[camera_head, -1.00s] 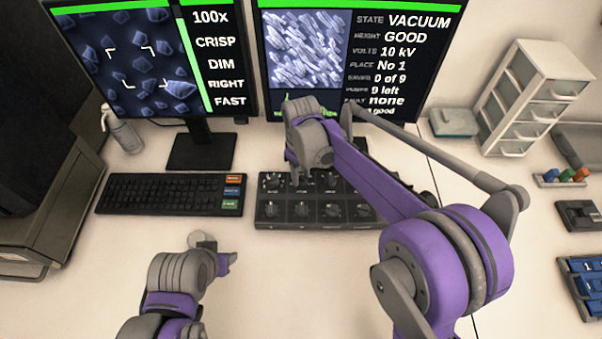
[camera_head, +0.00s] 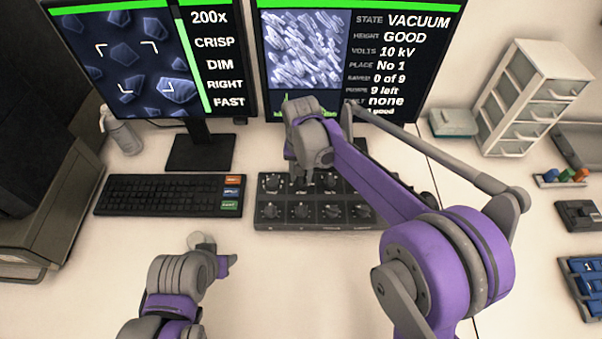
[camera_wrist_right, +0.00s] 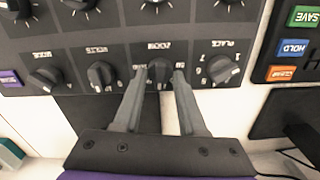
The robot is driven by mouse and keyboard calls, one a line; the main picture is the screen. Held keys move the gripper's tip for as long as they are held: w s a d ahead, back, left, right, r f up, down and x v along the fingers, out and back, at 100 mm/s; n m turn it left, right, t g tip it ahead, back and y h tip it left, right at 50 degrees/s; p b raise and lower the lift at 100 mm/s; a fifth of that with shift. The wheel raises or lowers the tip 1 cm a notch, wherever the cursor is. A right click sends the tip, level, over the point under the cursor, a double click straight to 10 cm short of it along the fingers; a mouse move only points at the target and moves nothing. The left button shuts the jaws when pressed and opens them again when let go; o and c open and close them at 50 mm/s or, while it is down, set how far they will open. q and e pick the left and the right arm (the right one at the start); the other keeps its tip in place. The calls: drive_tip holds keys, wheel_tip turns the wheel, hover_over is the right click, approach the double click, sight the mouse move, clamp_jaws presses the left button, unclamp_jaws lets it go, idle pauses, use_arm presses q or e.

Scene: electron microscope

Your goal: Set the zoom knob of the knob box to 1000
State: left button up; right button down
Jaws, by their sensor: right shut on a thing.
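The black knob box (camera_head: 345,222) lies in front of the right monitor with two rows of knobs. In the right wrist view its zoom knob (camera_wrist_right: 160,70), marked ZOOM, sits between the fingers of my right gripper (camera_wrist_right: 158,77), which is shut on it. In the head view my right gripper (camera_head: 302,183) reaches down onto the back row and hides this knob. The left monitor (camera_head: 125,60) reads 200x, CRISP, DIM, RIGHT, FAST. My left gripper (camera_head: 225,262) is low over the bare table, in front of the keyboard; its jaws do not show clearly.
In the right wrist view the place knob (camera_wrist_right: 222,68) is close beside my right finger, with another knob (camera_wrist_right: 101,74) on the other side. A keyboard (camera_head: 165,195) lies left of the box. A drawer unit (camera_head: 535,95) stands at right. The front table is clear.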

sight(302, 178)
drive_tip(key=m, duration=0.4)
drive_tip(key=shift+m, duration=0.3)
drive_tip(key=m, duration=0.4)
drive_tip(key=shift+d+m, duration=0.1)
drive_tip(key=shift+m, duration=0.2)
drive_tip(key=m, duration=0.4)
drive_tip(key=shift+m, duration=0.3)
drive_tip(key=shift+s+m, duration=0.1)
drive_tip(key=shift+m, duration=2.1)
drive_tip(key=shift+c, duration=2.4)
unclamp_jaws()
wheel_tip(302, 178, up, 11)
drive_tip(key=p, duration=0.1)
drive_tip(key=shift+s+f, duration=0.1)
drive_tip(key=shift+f, duration=0.05)
